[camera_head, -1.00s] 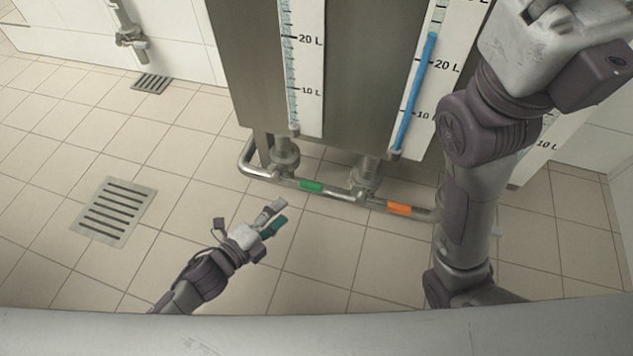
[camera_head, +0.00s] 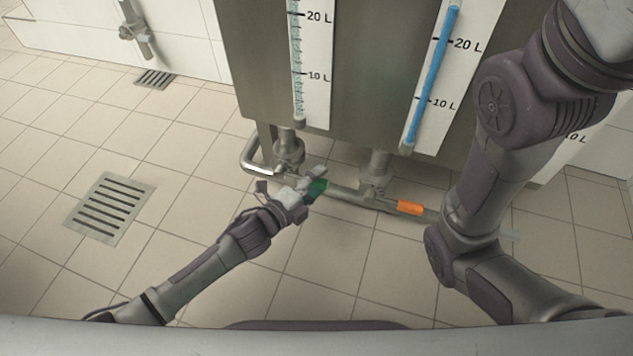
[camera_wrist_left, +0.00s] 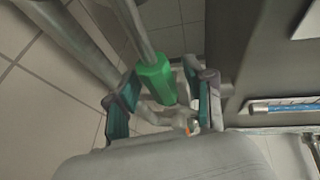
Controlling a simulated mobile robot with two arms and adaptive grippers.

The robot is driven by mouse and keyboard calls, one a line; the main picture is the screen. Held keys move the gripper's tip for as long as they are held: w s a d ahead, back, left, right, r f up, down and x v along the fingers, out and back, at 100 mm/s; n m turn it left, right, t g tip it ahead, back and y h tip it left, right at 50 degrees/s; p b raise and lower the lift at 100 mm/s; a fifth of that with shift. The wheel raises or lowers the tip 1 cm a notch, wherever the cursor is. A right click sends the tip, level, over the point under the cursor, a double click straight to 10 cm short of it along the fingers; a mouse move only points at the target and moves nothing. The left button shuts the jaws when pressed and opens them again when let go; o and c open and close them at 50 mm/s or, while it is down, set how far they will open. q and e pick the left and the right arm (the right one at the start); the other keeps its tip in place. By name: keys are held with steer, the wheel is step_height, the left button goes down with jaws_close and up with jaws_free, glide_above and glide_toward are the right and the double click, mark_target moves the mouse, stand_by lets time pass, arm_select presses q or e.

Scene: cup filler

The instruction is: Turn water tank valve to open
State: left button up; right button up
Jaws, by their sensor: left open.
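The steel water tank (camera_head: 370,75) stands at the back, with a pipe (camera_head: 345,193) running below it. The pipe has a green grip (camera_head: 318,187) on the left and an orange grip (camera_head: 410,208) on the right. My left gripper (camera_head: 312,185) is at the green grip and partly covers it. In the left wrist view, my left gripper (camera_wrist_left: 163,97) is open, its fingers on either side of the green grip (camera_wrist_left: 155,80). I cannot tell whether they touch it. My right arm comes down at the right; its gripper is out of view.
Two level gauges (camera_head: 312,65) (camera_head: 462,75) are on the tank front; the right one has a blue column. A floor drain (camera_head: 110,207) lies at left and a smaller drain (camera_head: 155,78) near the wall. The tiled floor (camera_head: 190,200) at left is clear.

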arm_select(q)
jaws_close()
